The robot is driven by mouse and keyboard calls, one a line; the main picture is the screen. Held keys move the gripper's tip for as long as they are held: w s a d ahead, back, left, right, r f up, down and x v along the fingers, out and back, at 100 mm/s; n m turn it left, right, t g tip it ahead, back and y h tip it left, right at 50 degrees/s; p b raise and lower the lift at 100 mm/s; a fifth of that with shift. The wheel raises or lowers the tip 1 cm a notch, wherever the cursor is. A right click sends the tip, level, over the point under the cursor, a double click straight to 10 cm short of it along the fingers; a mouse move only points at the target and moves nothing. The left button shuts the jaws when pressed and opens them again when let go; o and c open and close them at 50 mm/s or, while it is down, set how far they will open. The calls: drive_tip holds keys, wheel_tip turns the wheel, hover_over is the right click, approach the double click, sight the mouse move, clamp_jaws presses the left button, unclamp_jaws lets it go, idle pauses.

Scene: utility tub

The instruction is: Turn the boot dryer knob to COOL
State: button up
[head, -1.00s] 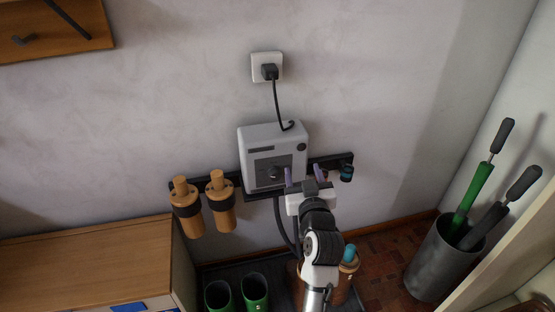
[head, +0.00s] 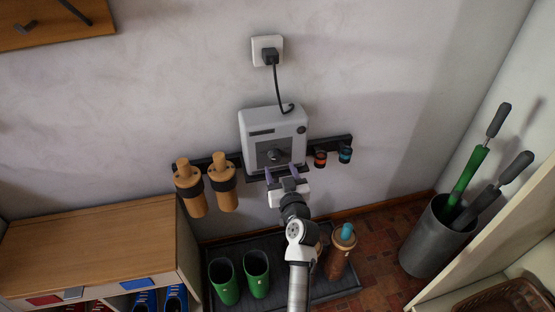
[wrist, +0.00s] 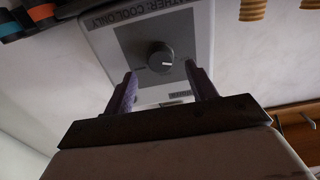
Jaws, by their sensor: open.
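The boot dryer is a light grey wall box (head: 290,119) with a darker grey front panel. Its dark round knob (head: 275,155) sits on that panel. In the wrist view the knob (wrist: 160,58) shows a short white mark on its right side; small print beside it is too blurred to read. A label strip (wrist: 130,17) on the box reads in part "COOL ONLY". My gripper (head: 282,171) is open and empty just below the knob in the head view. In the wrist view its two purple fingers (wrist: 163,88) stand apart, left and right of the knob, not visibly touching it.
A dark rail (head: 325,146) runs behind the dryer, with orange-brown cylinders (head: 222,187) on the left and red and blue-banded pieces (head: 345,154) on the right. A cord runs up to the wall socket (head: 267,44). Green boots (head: 257,272) stand on the tray below.

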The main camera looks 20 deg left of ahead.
sight(276, 160)
drive_tip(key=shift+p+x, duration=0.3)
drive_tip(key=shift+x, duration=1.8)
drive_tip(key=shift+c, duration=0.4)
drive_tip(key=c, duration=0.9)
